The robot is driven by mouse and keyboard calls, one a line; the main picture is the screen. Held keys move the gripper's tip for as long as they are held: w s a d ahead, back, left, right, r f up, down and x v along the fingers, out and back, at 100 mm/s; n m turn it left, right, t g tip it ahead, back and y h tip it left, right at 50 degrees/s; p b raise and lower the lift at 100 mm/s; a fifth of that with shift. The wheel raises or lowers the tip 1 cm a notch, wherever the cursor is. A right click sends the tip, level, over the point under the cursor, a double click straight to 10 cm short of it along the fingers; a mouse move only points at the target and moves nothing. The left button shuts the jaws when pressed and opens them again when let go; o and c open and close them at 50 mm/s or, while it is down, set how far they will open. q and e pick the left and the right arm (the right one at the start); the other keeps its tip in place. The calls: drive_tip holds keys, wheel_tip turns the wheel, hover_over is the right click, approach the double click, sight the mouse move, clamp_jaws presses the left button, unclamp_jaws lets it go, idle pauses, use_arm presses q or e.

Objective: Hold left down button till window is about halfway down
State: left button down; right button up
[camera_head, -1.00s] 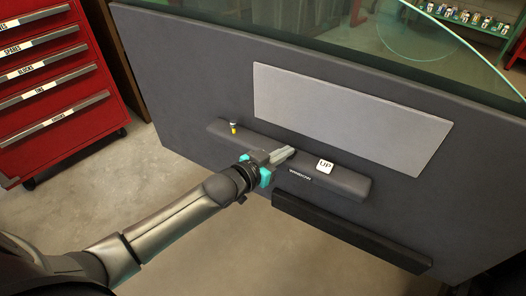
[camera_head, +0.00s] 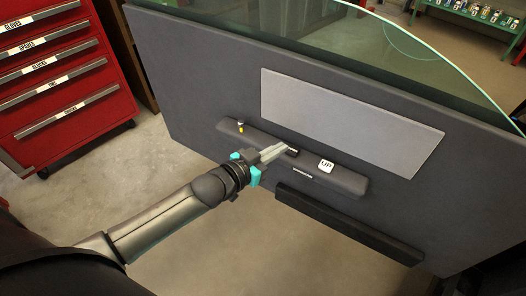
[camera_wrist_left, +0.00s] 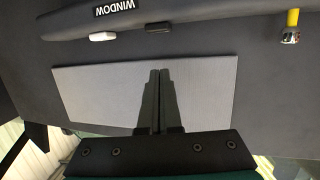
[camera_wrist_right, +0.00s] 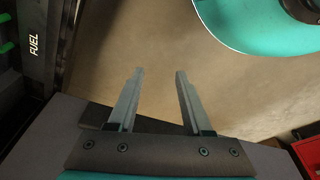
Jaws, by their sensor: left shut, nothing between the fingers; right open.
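A grey door panel (camera_head: 200,70) carries a ledge (camera_head: 345,184) with a white UP button (camera_head: 326,166) and a dark button (camera_head: 293,152) to its left. The dark button's label is not readable; it also shows in the left wrist view (camera_wrist_left: 158,28). The window glass (camera_head: 320,22) stands above the door, its curved top edge in sight at the upper right. My left gripper (camera_head: 284,147) is shut and empty, tips just left of the dark button and seemingly a little off it. My right gripper (camera_wrist_right: 160,72) is open and empty, away from the door.
A yellow-stemmed knob (camera_head: 240,127) stands at the ledge's left end. A light grey panel (camera_head: 350,120) is above the ledge and a black pocket (camera_head: 345,225) below. A red drawer cabinet (camera_head: 60,85) stands at left. The floor before the door is clear.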

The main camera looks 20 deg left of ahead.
use_arm(q)
drive_tip(key=shift+p+v, duration=0.85)
drive_tip(key=shift+v, duration=1.7)
use_arm(e)
drive_tip(key=shift+s+d+f, duration=0.3)
drive_tip(key=shift+f, duration=0.4)
drive_tip(key=shift+s+d+f, duration=0.25)
drive_tip(key=shift+s+f, duration=0.1)
drive_tip(key=shift+f, duration=0.3)
drive_tip(key=shift+s+d+f, duration=0.3)
drive_tip(key=shift+f, duration=0.4)
